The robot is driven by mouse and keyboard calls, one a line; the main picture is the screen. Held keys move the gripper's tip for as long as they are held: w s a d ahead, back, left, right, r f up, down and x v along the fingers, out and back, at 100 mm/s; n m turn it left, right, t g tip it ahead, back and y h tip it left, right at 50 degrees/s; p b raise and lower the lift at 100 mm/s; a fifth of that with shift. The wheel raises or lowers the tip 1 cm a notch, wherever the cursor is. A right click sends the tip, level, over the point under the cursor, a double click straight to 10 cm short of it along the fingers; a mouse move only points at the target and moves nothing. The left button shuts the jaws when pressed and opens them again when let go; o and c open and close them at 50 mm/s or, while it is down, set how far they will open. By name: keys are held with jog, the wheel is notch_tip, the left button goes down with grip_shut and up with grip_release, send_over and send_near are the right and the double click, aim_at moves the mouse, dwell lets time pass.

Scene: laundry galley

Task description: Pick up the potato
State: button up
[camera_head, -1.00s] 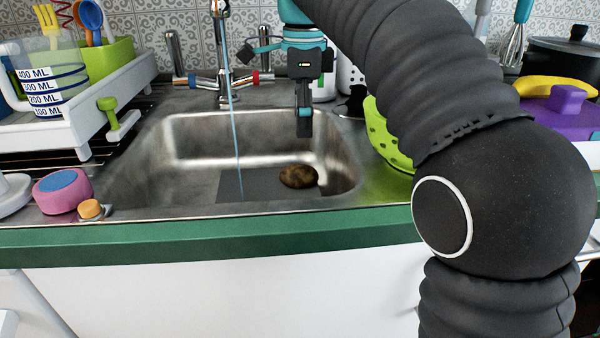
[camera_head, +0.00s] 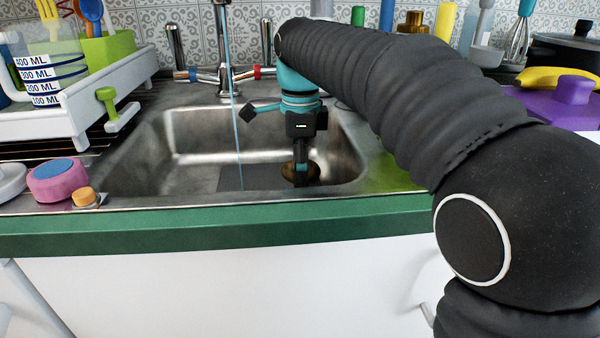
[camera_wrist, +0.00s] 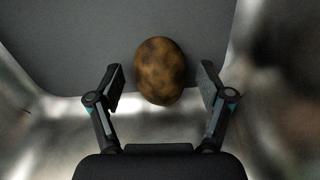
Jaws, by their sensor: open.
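The brown, mottled potato (camera_wrist: 160,72) lies in the metal sink (camera_head: 140,165), on the dark grey patch at its bottom. In the wrist view it sits between the two fingers of my open gripper (camera_wrist: 160,84), with a gap on each side. In the head view my gripper (camera_head: 301,180) reaches down into the right part of the sink and partly hides the potato (camera_head: 314,169).
A thin stream of water (camera_head: 237,130) falls from the tap (camera_head: 222,75) left of my gripper. The sink walls stand close around it. A white dish rack (camera_head: 75,120) stands left, and a purple lid (camera_head: 565,105) with a banana (camera_head: 550,77) right.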

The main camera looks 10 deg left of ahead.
jog(key=c, duration=1.3)
jog(key=shift+r, duration=0.1)
